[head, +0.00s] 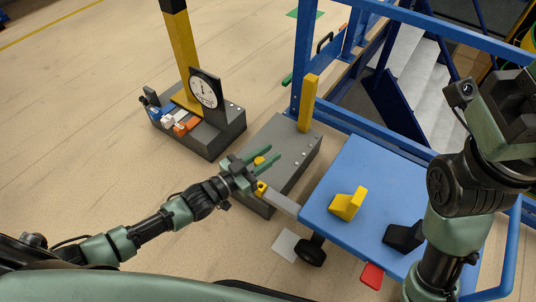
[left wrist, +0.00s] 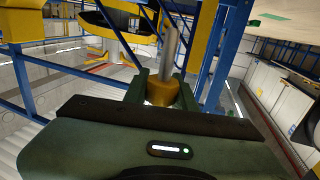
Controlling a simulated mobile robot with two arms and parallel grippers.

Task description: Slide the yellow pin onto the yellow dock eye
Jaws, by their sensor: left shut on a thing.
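My left gripper (head: 266,163) is over the grey block in the middle of the head view. It is shut on the yellow pin (head: 259,160), whose yellow part shows between the fingers. In the left wrist view the yellow pin (left wrist: 161,92) sits between the fingers, with a grey metal rod sticking out from it. The yellow dock eye (head: 261,188) is at the end of the grey bar, just below the gripper in the head view. The pin looks apart from the eye, but the gripper partly hides the gap. My right arm is at the right; its fingers cannot be made out.
A blue cart top (head: 333,211) carries a yellow block (head: 347,204) and a black block (head: 403,237). The grey block (head: 300,149) has a yellow post (head: 308,101). Left of it is a grey stand (head: 221,133) with a gauge (head: 205,93). Blue railings stand behind.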

